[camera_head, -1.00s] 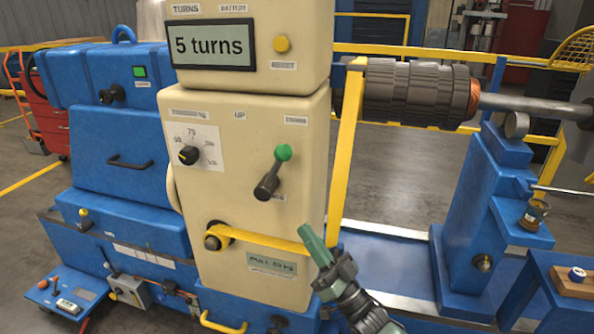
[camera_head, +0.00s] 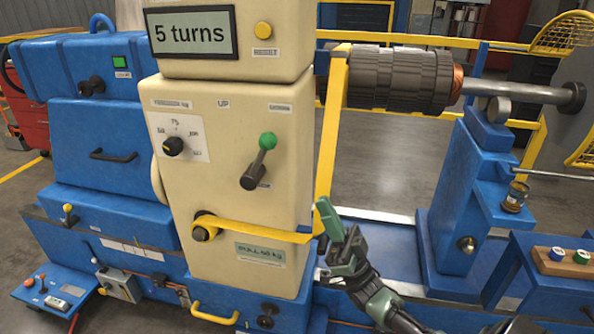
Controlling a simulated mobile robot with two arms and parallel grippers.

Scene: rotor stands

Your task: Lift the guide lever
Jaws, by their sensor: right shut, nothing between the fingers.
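A lever with a green ball knob (camera_head: 257,160) stands on the cream front panel (camera_head: 222,215) of the machine, below a small "UP" label. It tilts up and to the right from its dark pivot. I cannot read whether any label calls it the guide lever. My right gripper (camera_head: 338,222) has green fingers, shut and empty. It is below and right of the lever, apart from it, just right of the panel's lower edge. A yellow band (camera_head: 262,231) runs from a roller on the panel toward the gripper. I cannot tell whether they touch. My left gripper is not in view.
A display (camera_head: 191,33) reads "5 turns". A tension dial (camera_head: 173,146) sits left of the lever. The dark rotor (camera_head: 400,80) lies on its shaft behind, right.

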